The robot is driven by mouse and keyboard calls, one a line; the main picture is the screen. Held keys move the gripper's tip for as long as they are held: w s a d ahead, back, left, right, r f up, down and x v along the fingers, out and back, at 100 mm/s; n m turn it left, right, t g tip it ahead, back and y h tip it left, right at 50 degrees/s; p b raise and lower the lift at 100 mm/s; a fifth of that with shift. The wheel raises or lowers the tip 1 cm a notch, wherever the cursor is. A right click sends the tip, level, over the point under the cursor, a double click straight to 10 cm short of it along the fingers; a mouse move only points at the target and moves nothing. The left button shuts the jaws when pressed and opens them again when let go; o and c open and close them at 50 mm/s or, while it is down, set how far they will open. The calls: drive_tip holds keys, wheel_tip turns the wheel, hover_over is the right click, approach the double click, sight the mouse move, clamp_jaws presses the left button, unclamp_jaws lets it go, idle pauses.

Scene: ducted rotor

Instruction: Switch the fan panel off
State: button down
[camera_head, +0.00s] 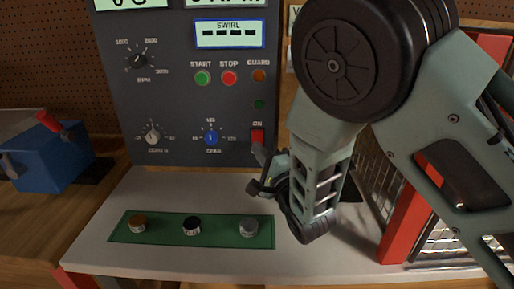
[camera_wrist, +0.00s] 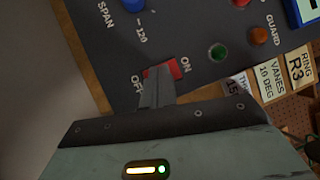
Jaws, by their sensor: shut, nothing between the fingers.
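The fan panel (camera_head: 190,125) is an upright dark grey board with dials, buttons and a display. Its red switch (camera_head: 257,136) sits at the lower right under the label ON. In the wrist view the red switch (camera_wrist: 166,69) lies between the labels ON and OFF. My gripper (camera_head: 260,152) is shut and empty, with its fingertips at the lower part of the switch. In the wrist view my gripper (camera_wrist: 157,85) covers part of the switch on its OFF side. Whether the tips touch it, and which way the switch is set, I cannot tell.
Green START (camera_head: 202,78) and red STOP (camera_head: 229,78) buttons sit above. The SWIRL display (camera_head: 229,33) shows dashes. A green mat (camera_head: 165,238) with three small knobs lies on the white table (camera_head: 150,190). A red-framed mesh cage (camera_head: 405,225) stands at right.

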drive_tip(key=shift+w+f+b, duration=0.15)
drive_tip(key=shift+w+b, duration=0.2)
drive_tip(key=shift+w+f+b, duration=0.2)
drive_tip(key=shift+w+b, duration=0.15)
drive_tip(key=shift+w, duration=0.05)
idle(0.7)
drive_tip(key=shift+s, duration=0.1)
drive_tip(key=shift+s+r, duration=0.35)
drive_tip(key=shift+s, duration=0.35)
drive_tip(key=shift+s, duration=0.1)
drive_tip(key=s, duration=0.1)
drive_tip(key=s+r, duration=0.1)
drive_tip(key=s, duration=0.1)
drive_tip(key=s+r, duration=0.1)
drive_tip(key=shift+s+a+r, duration=0.1)
drive_tip(key=shift+s, duration=0.1)
idle(0.5)
